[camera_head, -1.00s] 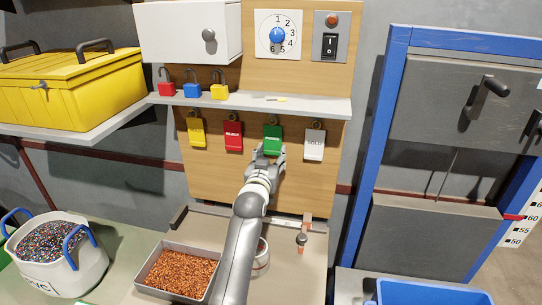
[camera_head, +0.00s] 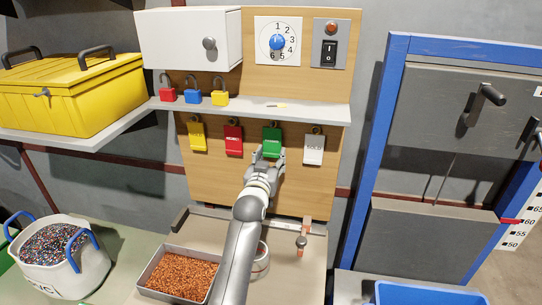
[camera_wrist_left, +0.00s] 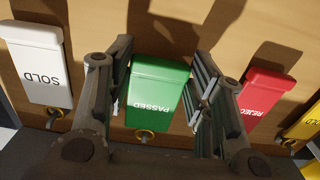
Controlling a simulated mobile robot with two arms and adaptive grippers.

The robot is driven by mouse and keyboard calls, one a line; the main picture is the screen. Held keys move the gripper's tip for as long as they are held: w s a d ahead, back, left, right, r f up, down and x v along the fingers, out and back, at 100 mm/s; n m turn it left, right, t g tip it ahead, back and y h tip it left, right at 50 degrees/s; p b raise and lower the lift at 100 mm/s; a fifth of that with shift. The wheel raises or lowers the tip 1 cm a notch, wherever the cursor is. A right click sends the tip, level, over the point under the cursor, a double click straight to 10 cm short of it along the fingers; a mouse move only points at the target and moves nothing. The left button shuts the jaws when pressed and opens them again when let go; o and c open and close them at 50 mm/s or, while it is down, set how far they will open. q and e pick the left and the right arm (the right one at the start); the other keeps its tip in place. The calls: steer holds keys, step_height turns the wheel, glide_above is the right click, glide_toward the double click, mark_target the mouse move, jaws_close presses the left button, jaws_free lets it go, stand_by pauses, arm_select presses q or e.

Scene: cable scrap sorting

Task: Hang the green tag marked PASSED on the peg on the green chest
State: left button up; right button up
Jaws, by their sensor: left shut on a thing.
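The green tag marked PASSED (camera_head: 272,136) hangs on a hook on the wooden board, between the red and white tags. In the left wrist view the tag (camera_wrist_left: 157,92) appears upside down between the two fingers, with its brass ring at the bottom of the picture. My left gripper (camera_head: 267,154) is at the lower part of the tag and shut on it. The right gripper is not in view. I cannot make out a green chest or its peg.
Yellow (camera_head: 197,136), red (camera_head: 233,141) and white SOLD (camera_head: 314,149) tags hang beside the green one. Above is a grey shelf (camera_head: 320,112) with three padlocks. A yellow chest (camera_head: 75,95) stands at left. Below are a tray of copper granules (camera_head: 148,286) and a white bag (camera_head: 45,278).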

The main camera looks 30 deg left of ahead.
arm_select(q)
steer(key=shift+r+p+v, duration=0.15)
steer(key=shift+p+v, duration=0.5)
steer(key=shift+v, duration=0.25)
steer(key=shift+r+p+v, duration=0.15)
steer(key=shift+p+v, duration=0.45)
steer(key=shift+v, duration=0.25)
steer(key=shift+p+v, duration=0.6)
steer(key=shift+v, duration=0.4)
steer(key=s+d+m+h, duration=0.1)
steer(key=s+d+h, duration=0.1)
steer(key=s+d, duration=0.4)
steer(key=s+d+m+h, duration=0.2)
steer(key=s+d, duration=0.5)
steer(key=s, duration=0.6)
steer(key=shift+r+t+h, duration=0.3)
steer(key=shift+r, duration=0.2)
steer(key=shift+s, duration=0.15)
